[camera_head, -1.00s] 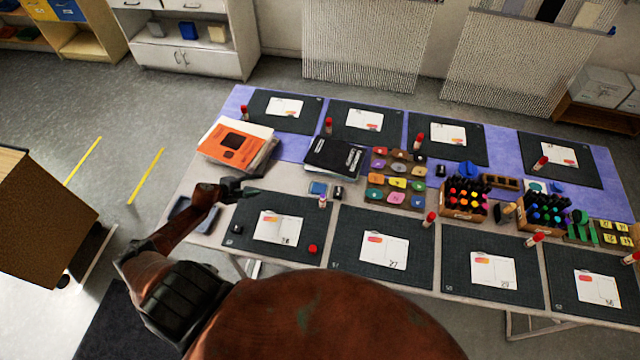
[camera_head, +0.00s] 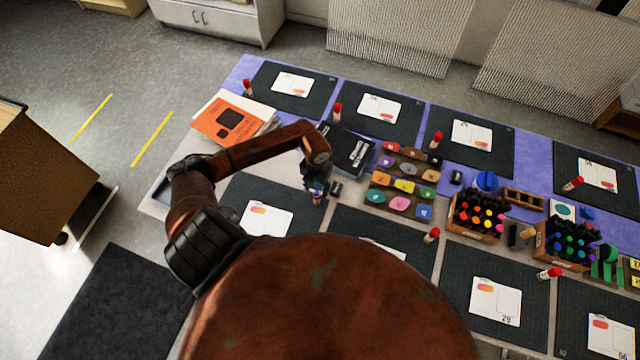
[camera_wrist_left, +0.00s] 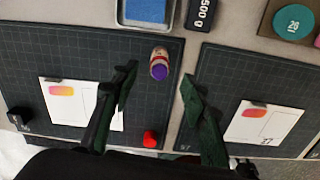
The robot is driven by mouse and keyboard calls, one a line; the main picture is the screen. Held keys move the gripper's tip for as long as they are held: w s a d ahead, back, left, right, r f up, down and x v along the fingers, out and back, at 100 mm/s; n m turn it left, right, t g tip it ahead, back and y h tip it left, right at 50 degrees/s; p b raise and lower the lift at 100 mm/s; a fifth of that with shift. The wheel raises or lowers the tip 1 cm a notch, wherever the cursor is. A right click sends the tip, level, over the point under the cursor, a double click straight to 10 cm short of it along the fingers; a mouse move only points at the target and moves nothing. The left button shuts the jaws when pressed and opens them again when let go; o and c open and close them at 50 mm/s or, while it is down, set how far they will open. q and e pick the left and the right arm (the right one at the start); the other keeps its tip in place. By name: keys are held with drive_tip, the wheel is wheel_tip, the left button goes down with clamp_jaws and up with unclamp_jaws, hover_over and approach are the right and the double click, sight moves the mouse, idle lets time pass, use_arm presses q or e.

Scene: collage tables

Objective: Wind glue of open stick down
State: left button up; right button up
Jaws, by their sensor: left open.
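The open glue stick (camera_wrist_left: 159,65) stands without a cap on the front left dark mat (camera_wrist_left: 60,70). Its top looks purple in the left wrist view; in the head view it (camera_head: 317,198) shows just below my gripper. My left gripper (camera_wrist_left: 158,88) is open and empty, with the stick beyond its fingertips and between their lines, apart from both. In the head view the gripper (camera_head: 316,182) is partly hidden by its own arm. A loose red cap (camera_wrist_left: 150,139) lies on the mat near its right edge. My right gripper is out of view.
A black 500 g block (camera_wrist_left: 201,14) and a blue pad in a metal tray (camera_wrist_left: 121,14) lie behind the mat. A white card (camera_wrist_left: 62,110) lies on it. Black books (camera_head: 346,150) and an orange-covered stack (camera_head: 222,122) are behind my arm. Several red-capped sticks stand or lie on other mats.

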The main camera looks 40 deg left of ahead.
sight(316, 193)
use_arm(q)
drive_tip(key=f, duration=0.4)
drive_tip(key=shift+s, duration=0.2)
wheel_tip(316, 193, down, 3)
drive_tip(key=shift+w+r+p, duration=0.1)
drive_tip(key=shift+r+p, duration=0.05)
drive_tip(key=shift+p, duration=0.2)
drive_tip(key=shift+c, duration=0.2)
drive_tip(key=c, duration=0.6)
clamp_jaws()
unclamp_jaws()
drive_tip(key=c, duration=0.5)
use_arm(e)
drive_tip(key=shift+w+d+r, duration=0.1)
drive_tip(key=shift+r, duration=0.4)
use_arm(q)
drive_tip(key=shift+c, duration=2.4)
unclamp_jaws()
